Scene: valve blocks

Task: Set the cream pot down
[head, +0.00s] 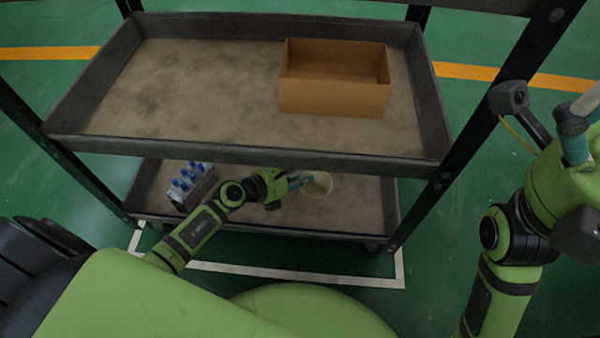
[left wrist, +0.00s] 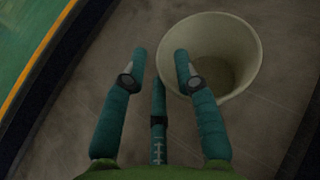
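The cream pot (head: 318,187) is on the lower shelf of the cart, right of its middle, with its open mouth facing up. In the left wrist view the pot (left wrist: 232,45) looks empty. My left gripper (head: 298,181) is at the pot's left side. In the left wrist view its teal fingers (left wrist: 160,70) are spread apart, and the right finger overlaps the pot's rim. The left finger is outside the pot. I cannot tell whether any finger touches the wall. My right gripper (head: 577,135) is at the right edge, away from the cart, partly cut off.
Dark cart posts (head: 420,205) bound the sides. Lower shelf space right of the pot is clear.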

